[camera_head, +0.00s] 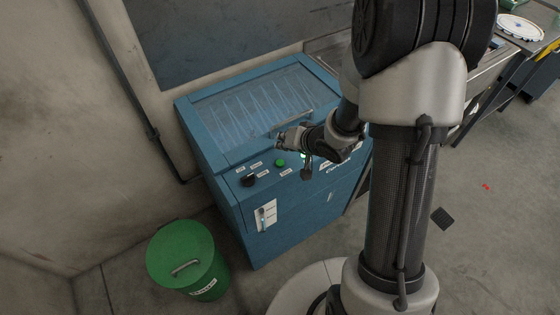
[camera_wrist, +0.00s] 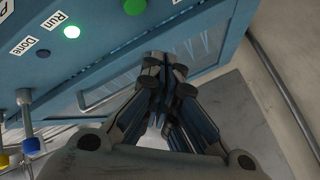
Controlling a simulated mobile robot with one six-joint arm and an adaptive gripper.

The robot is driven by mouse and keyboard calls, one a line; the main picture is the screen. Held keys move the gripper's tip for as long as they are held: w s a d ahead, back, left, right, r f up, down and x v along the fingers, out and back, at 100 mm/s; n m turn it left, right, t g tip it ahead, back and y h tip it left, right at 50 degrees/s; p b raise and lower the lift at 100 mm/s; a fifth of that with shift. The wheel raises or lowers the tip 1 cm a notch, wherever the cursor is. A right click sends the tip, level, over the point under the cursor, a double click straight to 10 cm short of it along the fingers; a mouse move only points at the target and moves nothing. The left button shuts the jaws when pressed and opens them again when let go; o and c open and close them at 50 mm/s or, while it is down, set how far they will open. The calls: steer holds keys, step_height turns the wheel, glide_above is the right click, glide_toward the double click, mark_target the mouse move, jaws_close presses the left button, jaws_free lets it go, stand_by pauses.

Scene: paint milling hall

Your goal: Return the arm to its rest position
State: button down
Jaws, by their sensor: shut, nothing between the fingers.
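My gripper (camera_head: 284,138) is in front of the blue machine's (camera_head: 300,205) sloped top, close to its control panel. The wrist view shows the fingers (camera_wrist: 166,66) closed together with nothing between them. I cannot tell from these views whether the fingertips touch the machine. My arm is bent and reaches out over the panel from the right.
The machine's clear lid (camera_head: 262,105) is down. Its panel has a green button (camera_head: 280,163), a black knob (camera_head: 248,180) and a lit green lamp (camera_wrist: 72,31) labelled Run. A green lidded bin (camera_head: 187,258) stands at the left. Open floor lies right.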

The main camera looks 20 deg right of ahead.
stand_by(0.3)
steer(key=s+d+r+n+h+b, duration=0.1)
steer(key=s+d+r+h, duration=0.25)
steer(key=r, duration=0.35)
steer(key=s+d+r+h+b, duration=0.15)
steer(key=s+r, duration=0.25)
steer(key=r, duration=0.4)
steer(key=s+a+r+n+g, duration=0.1)
steer(key=s+a+r+g, duration=0.1)
steer(key=s, duration=0.8)
steer(key=s+a+r+n+g+y, duration=0.1)
steer(key=s+a, duration=0.3)
steer(key=s, duration=0.6)
steer(key=shift+s+r+n+g, duration=0.2)
steer(key=shift+r+n+g, duration=0.2)
steer(key=shift+r+n, duration=0.2)
steer(key=shift+d+f, duration=0.1)
